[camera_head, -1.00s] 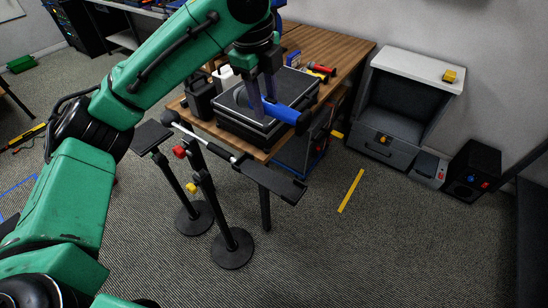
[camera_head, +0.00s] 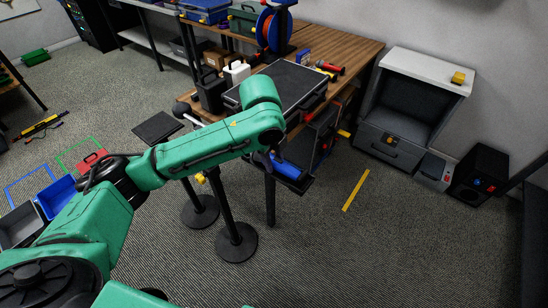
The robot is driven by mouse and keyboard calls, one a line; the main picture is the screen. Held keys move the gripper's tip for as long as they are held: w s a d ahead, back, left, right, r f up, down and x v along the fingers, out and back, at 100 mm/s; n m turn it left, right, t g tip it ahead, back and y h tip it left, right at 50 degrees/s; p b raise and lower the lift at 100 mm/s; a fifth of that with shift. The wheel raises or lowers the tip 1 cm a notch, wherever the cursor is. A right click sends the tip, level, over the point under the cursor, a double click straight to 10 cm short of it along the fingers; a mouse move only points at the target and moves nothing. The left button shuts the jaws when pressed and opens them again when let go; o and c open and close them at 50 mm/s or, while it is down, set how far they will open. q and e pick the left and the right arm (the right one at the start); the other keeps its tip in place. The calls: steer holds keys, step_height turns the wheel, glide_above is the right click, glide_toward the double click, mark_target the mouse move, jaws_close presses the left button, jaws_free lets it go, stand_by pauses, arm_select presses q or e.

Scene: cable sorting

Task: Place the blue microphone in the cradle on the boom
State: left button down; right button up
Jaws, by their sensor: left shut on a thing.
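The blue microphone (camera_head: 287,170) is held by my left gripper (camera_head: 276,158), whose fingers are mostly hidden behind the green forearm and wrist. The microphone lies low over the dark flat piece (camera_head: 303,185) at the right end of the boom. I cannot tell whether it touches that piece or sits in a cradle. The boom stand has a black pole (camera_head: 224,205) and a round base (camera_head: 237,242). The boom's middle is hidden behind my forearm. My right gripper is not in view.
A wooden table (camera_head: 345,47) behind holds a dark case (camera_head: 288,85), a white jug (camera_head: 236,72) and a cable reel (camera_head: 275,28). A second stand with a dark plate (camera_head: 157,127) is at left. The floor at front right is clear, apart from a yellow strip (camera_head: 355,190).

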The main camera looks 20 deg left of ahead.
arm_select(q)
steer(key=shift+c, duration=2.2)
jaws_free()
steer(key=shift+r, duration=0.35)
step_height(320, 180, up, 11)
steer(key=s+b, duration=0.1)
steer(key=s, duration=0.1)
steer(key=shift+a, duration=0.4)
steer(key=shift+s, duration=0.15)
